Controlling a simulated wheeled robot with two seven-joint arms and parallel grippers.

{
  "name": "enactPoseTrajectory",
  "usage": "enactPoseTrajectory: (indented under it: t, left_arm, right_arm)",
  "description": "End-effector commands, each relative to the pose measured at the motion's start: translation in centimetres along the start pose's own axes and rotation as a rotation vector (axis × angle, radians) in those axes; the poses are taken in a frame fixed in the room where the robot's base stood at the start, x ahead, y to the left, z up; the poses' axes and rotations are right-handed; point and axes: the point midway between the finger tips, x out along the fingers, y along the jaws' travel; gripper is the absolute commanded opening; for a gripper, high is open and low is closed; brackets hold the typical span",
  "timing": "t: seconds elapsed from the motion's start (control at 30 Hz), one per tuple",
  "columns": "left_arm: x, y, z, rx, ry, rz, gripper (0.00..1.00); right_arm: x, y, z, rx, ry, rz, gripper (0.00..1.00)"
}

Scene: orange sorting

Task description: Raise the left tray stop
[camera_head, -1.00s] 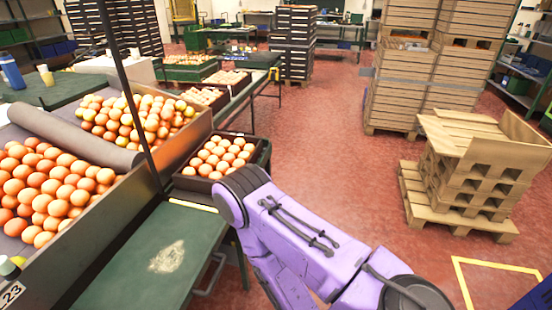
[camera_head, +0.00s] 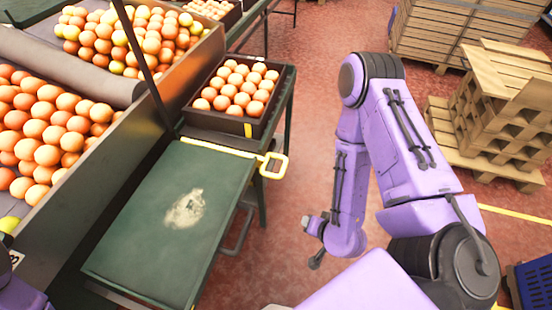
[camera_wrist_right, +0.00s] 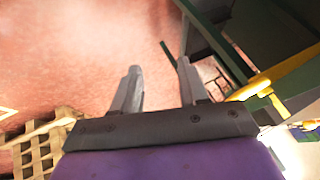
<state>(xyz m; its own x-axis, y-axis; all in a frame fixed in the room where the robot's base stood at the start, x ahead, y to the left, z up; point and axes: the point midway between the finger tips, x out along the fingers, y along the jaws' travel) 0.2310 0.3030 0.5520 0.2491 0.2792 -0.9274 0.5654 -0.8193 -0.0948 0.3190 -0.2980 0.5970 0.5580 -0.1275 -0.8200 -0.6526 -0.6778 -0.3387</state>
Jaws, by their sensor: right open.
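The tray stop is a yellow bar (camera_head: 218,147) lying low across the far end of the green bench top, in front of the orange tray. Its yellow loop handle (camera_head: 273,165) sticks out past the bench's right edge. My right gripper (camera_head: 310,242) hangs over the floor to the right of the bench, below and apart from the handle. In the right wrist view its two fingers (camera_wrist_right: 160,70) are spread and empty, with a yellow bar (camera_wrist_right: 280,75) to their right. My left gripper is not in view; a bit of purple arm shows at the bottom left.
A dark tray of oranges (camera_head: 240,122) stands just beyond the stop. The green bench top (camera_head: 150,235) is bare except for a pale worn patch. Sloped bins of oranges (camera_head: 50,125) line the left. Stacked pallets (camera_head: 500,110) and a blue crate (camera_head: 530,283) stand right.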

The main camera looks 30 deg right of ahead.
Motion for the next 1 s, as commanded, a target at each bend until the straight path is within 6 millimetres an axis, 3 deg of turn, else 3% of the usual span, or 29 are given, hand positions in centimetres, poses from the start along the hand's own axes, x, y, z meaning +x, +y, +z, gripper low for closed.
enactPoseTrajectory:
  t: [0.03, 0.23, 0.33, 0.5, 0.67, 1.0]
  left_arm:
    - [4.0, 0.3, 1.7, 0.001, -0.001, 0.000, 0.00]
    - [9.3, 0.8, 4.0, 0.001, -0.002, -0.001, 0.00]
    - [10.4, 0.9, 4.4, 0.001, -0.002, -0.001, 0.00]
    - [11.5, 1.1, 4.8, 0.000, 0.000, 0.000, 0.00]
    - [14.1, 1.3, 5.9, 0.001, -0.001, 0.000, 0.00]
    - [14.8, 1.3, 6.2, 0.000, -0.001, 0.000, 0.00]
  right_arm:
    - [3.2, -0.6, -0.3, 0.123, 0.058, -0.105, 0.43]
    - [4.2, -6.0, -5.6, 0.508, 0.240, -0.551, 0.43]
    - [3.5, -7.4, -7.4, 0.618, 0.291, -0.686, 0.43]
    - [3.4, -8.3, -8.7, 0.674, 0.319, -0.764, 0.43]
    - [5.3, -9.4, -9.8, 0.671, 0.321, -0.764, 0.43]
    - [9.6, -13.0, -13.2, 0.670, 0.317, -0.754, 0.43]
